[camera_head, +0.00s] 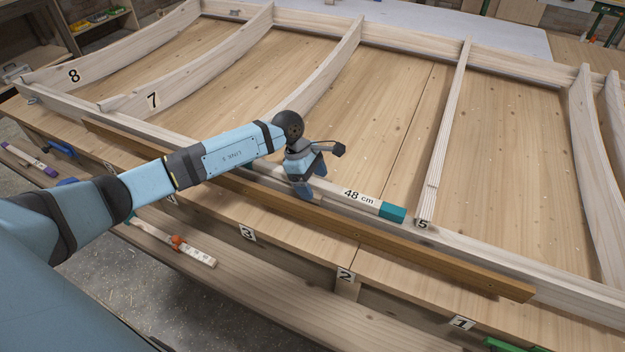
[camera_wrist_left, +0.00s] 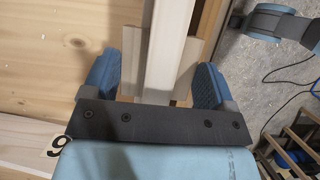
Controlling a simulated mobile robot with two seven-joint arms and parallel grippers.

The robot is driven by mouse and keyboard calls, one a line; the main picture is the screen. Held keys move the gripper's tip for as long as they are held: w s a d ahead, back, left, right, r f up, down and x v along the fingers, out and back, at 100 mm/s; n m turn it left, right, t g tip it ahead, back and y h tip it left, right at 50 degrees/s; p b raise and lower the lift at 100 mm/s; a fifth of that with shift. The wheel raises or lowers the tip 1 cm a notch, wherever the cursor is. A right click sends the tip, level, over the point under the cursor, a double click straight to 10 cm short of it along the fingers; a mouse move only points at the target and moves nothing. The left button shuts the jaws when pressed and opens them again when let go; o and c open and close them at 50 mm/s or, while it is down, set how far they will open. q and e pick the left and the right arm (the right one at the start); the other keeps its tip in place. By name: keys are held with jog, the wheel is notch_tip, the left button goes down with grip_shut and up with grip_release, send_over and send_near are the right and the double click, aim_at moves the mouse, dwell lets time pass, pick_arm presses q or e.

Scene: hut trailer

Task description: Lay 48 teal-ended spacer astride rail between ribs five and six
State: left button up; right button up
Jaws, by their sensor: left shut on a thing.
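The 48 cm spacer (camera_head: 360,197) is a pale bar with a teal end, lying along the line of the front rail (camera_head: 480,245). Its teal end is close to the foot of rib five (camera_head: 445,140). My left gripper (camera_head: 303,190) is shut on the spacer's left part and hides its other end. In the left wrist view the spacer (camera_wrist_left: 165,50) runs between the two fingers (camera_wrist_left: 155,85), with wider pale side pieces at the grip. Rib six (camera_head: 325,75) rises behind my wrist. I cannot tell whether the spacer rests fully on the rail. My right gripper is out of view.
A brown batten (camera_head: 420,258) runs along the front of the rail. Rib seven (camera_head: 200,75) and rib eight (camera_head: 120,50) stand to the left. An orange-marked bar (camera_head: 190,252) lies on the lower front ledge. The panel between the ribs is clear.

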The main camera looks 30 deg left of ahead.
pick_arm(q)
jog(key=shift+f, duration=0.25)
jog(key=o, duration=1.2)
jog(key=shift+b+v, duration=0.85)
jog(key=shift+v, duration=6.05)
jog(key=shift+d, duration=0.1)
